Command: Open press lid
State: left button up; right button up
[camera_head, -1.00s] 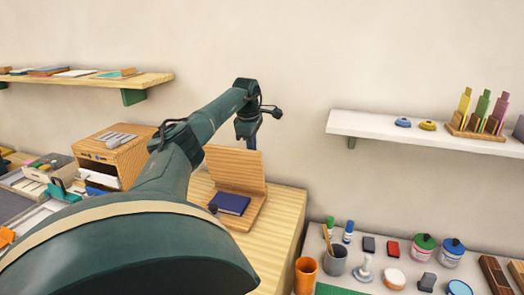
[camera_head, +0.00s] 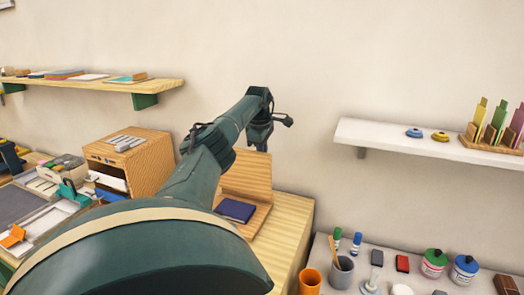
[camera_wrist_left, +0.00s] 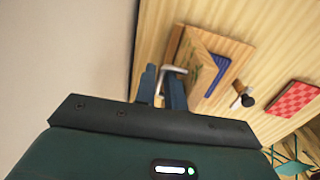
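The wooden press stands on a light wooden cabinet in the head view. Its lid (camera_head: 246,172) stands raised, leaning back from the base (camera_head: 256,221). A dark blue book or pad (camera_head: 236,210) lies on the base. In the left wrist view the press (camera_wrist_left: 222,48) is seen at an angle, with a blue strip (camera_wrist_left: 217,75) inside. My left gripper (camera_head: 262,143) is above and behind the lid; its fingers (camera_wrist_left: 162,88) are apart near the lid's edge. A pale hooked bar (camera_wrist_left: 171,70) shows by the fingertips; I cannot tell whether they touch it. My right gripper is out of view.
A wooden drawer box (camera_head: 130,160) stands left of my arm. A white wall shelf (camera_head: 390,135) is at right. The lower right table holds a grey cup (camera_head: 341,272), an orange cup (camera_head: 310,281) and jars. A red checkered piece (camera_wrist_left: 294,98) lies beside the press.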

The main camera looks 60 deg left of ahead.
pick_arm(q)
jog(key=o, duration=0.3)
jog(key=shift+w+a+f, duration=0.15)
jog(key=shift+w, duration=0.05)
jog(key=shift+o, duration=0.2)
jog(key=shift+r, duration=0.7)
notch_tip(320, 180, up, 12)
jog(key=s+d, duration=0.1)
jog(key=s, duration=0.1)
jog(key=shift+d, duration=0.35)
jog(key=shift+f, duration=0.1)
